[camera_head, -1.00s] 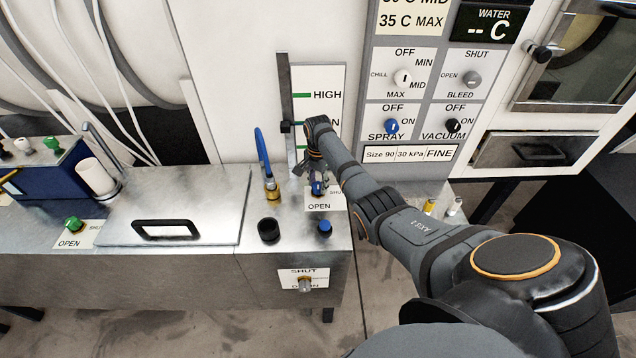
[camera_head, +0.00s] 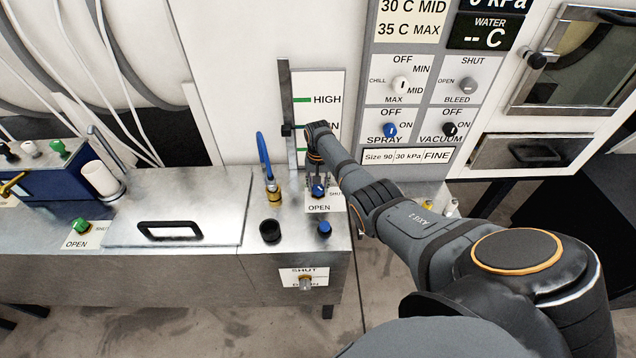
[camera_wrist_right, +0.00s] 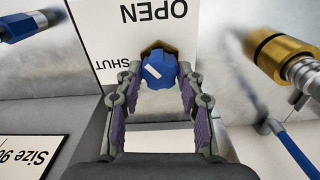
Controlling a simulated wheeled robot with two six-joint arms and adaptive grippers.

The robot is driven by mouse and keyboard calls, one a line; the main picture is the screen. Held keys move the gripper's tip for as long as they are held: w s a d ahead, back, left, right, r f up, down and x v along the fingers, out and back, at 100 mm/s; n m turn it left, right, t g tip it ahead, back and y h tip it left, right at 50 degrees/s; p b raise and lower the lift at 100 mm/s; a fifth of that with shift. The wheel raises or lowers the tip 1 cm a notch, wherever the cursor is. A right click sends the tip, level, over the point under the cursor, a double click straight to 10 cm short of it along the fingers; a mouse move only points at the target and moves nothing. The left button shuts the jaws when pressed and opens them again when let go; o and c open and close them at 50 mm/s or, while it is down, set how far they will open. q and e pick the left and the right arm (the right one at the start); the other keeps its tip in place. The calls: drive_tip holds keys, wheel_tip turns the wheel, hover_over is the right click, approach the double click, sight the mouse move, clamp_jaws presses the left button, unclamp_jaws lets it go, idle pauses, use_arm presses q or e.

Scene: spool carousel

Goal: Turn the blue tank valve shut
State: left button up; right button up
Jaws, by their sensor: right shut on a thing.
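The blue tank valve (camera_head: 319,191) is a small blue knob with a white mark, on a white OPEN/SHUT label (camera_head: 322,204) on the metal tank top. In the right wrist view the knob (camera_wrist_right: 159,70) sits on a brass collar at the fingertips. My right gripper (camera_wrist_right: 158,76) has its two fingers on either side of the knob and is shut on it. In the head view my right gripper (camera_head: 318,184) points down at the valve from behind. The knob's white mark lies between the OPEN and SHUT words, and its exact setting is hard to tell. My left gripper is out of view.
A brass fitting with a blue hose (camera_head: 272,190) stands close to the left of the valve. A black knob (camera_head: 270,231) and a blue cap (camera_head: 324,229) are in front. The control panel (camera_head: 423,95) rises behind to the right.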

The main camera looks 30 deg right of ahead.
sight(318, 187)
drive_tip(key=n+p, duration=0.1)
drive_tip(key=n, duration=0.4)
drive_tip(key=shift+n, duration=2.5)
drive_tip(key=o, duration=1.2)
drive_tip(key=shift+c, duration=0.2)
drive_tip(key=shift+r, duration=0.1)
wheel_tip(318, 187, up, 12)
